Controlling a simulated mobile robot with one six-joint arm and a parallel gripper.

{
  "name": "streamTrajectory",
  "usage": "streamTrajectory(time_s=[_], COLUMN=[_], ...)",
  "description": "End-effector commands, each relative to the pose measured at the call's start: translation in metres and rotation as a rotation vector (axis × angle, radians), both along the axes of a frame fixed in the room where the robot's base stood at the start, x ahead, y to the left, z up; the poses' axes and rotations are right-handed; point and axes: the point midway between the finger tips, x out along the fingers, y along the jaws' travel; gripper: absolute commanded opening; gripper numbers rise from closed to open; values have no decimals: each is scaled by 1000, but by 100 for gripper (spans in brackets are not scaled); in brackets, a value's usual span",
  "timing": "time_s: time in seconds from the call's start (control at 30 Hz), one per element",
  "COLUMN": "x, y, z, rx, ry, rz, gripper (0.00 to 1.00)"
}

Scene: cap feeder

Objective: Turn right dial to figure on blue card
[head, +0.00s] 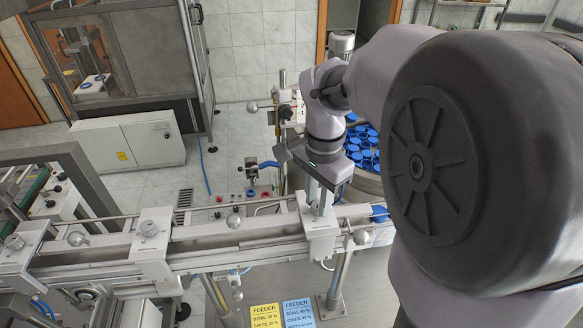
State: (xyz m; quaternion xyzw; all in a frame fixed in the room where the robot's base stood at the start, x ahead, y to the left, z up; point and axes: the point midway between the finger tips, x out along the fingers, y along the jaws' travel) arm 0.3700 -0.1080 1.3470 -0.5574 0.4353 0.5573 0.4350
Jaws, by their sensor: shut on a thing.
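My gripper (319,207) points down with its fingers on top of the right white block (319,235) of the conveyor rail. It is shut on the right dial there, which the fingers mostly hide; its setting cannot be read. Similar round dials stand on the middle block (149,228) and the left block (14,242). The blue card (298,316) lies at the bottom centre, headed FEEDER, with lines that seem to give bowl, chute and width figures; the small print is hard to read. A yellow card (265,317), also headed FEEDER, lies to its left.
A round bowl of blue caps (362,140) stands behind my gripper. A valve with a blue hose (268,165) stands behind the rail. A white cabinet (130,143) is at the back left.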

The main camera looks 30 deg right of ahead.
Motion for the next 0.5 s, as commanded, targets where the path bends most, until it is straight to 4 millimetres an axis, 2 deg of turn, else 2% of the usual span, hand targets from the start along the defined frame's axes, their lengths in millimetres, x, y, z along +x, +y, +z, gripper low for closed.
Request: streamTrajectory(time_s=[0.17, 0.2, 0.3, 0.5], x=[0, 0, 0, 0], y=[0, 0, 0, 0], z=[1, 1, 1, 0], rx=[0, 0, -1, 0], ry=[-2, -2, -1, -1], rz=[1, 1, 1, 1], gripper=[0, 28, 47, 48])
